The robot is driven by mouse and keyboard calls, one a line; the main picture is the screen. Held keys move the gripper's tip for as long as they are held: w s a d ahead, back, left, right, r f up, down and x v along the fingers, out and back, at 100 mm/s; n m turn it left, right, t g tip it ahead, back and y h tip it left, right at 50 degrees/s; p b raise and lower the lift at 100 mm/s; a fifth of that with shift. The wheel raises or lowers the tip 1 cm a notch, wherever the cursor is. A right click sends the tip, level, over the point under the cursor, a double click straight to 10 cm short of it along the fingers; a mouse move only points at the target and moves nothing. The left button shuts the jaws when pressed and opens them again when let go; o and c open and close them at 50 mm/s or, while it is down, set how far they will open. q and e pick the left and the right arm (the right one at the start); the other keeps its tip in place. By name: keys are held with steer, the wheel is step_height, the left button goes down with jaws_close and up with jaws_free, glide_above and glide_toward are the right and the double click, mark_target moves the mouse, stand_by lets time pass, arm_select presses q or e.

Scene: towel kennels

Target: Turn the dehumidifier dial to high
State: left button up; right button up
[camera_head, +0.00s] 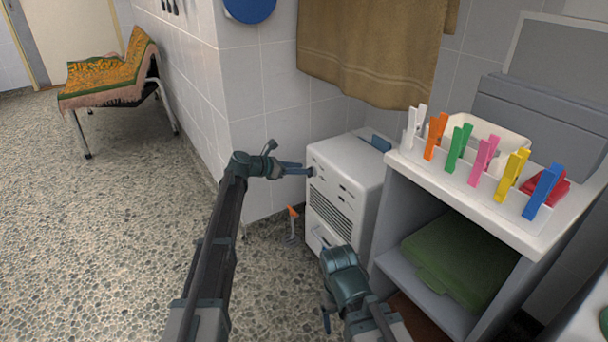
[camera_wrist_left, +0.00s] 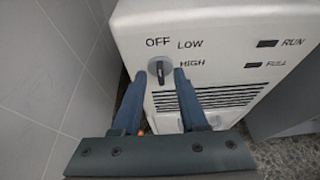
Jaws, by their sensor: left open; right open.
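The white dehumidifier (camera_head: 352,180) stands on the floor against the tiled wall. Its dial (camera_wrist_left: 161,70) is a small grey knob with a dark pointer, beside the printed words OFF, LOW and HIGH. The pointer stands nearly upright, its top end towards OFF. My left gripper (camera_wrist_left: 160,74) is open, with its two blue fingers on either side of the dial; I cannot tell whether they touch it. In the head view my left gripper (camera_head: 308,171) reaches the front panel's upper left and hides the dial. My right gripper (camera_head: 326,312) is open and empty, low before the dehumidifier.
A brown towel (camera_head: 370,50) hangs above the dehumidifier. An orange-topped object (camera_head: 293,212) stands beside it.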

arm_select(q)
steer(key=shift+b+x, duration=0.3)
steer(key=shift+x, duration=0.95)
jaws_close()
